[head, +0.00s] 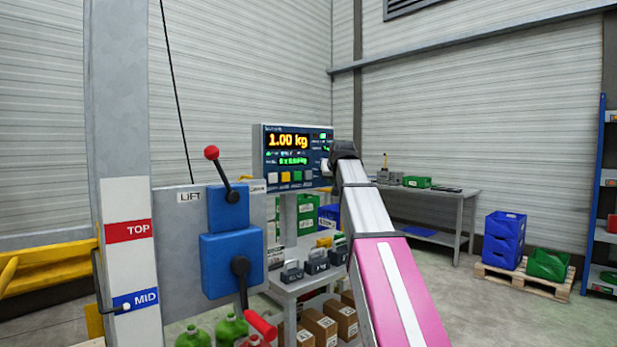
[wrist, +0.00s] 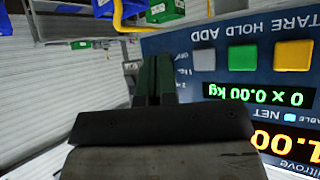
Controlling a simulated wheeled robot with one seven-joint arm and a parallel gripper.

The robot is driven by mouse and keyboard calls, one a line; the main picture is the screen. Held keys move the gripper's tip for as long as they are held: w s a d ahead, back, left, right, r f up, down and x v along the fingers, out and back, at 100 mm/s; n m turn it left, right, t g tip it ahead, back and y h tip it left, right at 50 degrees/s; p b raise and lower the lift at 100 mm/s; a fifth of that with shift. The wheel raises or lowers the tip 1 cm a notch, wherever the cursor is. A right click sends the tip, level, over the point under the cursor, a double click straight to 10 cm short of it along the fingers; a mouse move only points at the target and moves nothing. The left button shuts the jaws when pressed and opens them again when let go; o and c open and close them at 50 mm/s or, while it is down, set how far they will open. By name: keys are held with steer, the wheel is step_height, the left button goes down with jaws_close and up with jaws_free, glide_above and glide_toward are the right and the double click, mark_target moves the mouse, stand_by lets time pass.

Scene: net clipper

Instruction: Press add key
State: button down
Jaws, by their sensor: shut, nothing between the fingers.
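The indicator panel (head: 293,158) is a blue box with a lit display reading 1.00 kg and a smaller line, 0 x 0.00 kg. A row of coloured keys runs below the display. The add key (head: 308,175) is the grey one at the right end. In the wrist view the panel is upside down, and the grey add key (wrist: 203,60) sits beside the green and yellow keys. My gripper (wrist: 154,75) is shut and empty, to the left of the add key in that view, apart from it in the picture. Its distance from the panel face is unclear.
A lift post with a blue lever box (head: 231,263) stands at left front. A shelf cart (head: 295,285) with weights and boxes is below the panel. A grey workbench (head: 455,200) and blue crates (head: 504,240) stand at right, with open floor before them.

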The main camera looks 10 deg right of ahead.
steer(key=shift+w, duration=0.15)
steer(key=w+a, duration=0.4)
steer(key=w, duration=0.3)
steer(key=shift+a, duration=0.4)
steer(key=shift+w+a, duration=0.1)
steer(key=shift+w, duration=0.05)
stand_by(2.0)
steer(key=shift+w+a, duration=0.15)
steer(key=shift+w, duration=0.05)
steer(key=shift+w+a, duration=0.2)
steer(key=shift+w, duration=0.15)
stand_by(0.8)
steer(key=shift+s, duration=0.1)
stand_by(0.3)
steer(key=shift+s+d, duration=0.45)
steer(key=shift+s, duration=0.15)
steer(key=shift+s+d, duration=0.45)
steer(key=shift+s, duration=0.25)
steer(key=shift+s+d, duration=0.45)
steer(key=shift+s, duration=0.25)
steer(key=shift+s+d, duration=0.45)
steer(key=shift+s, duration=0.25)
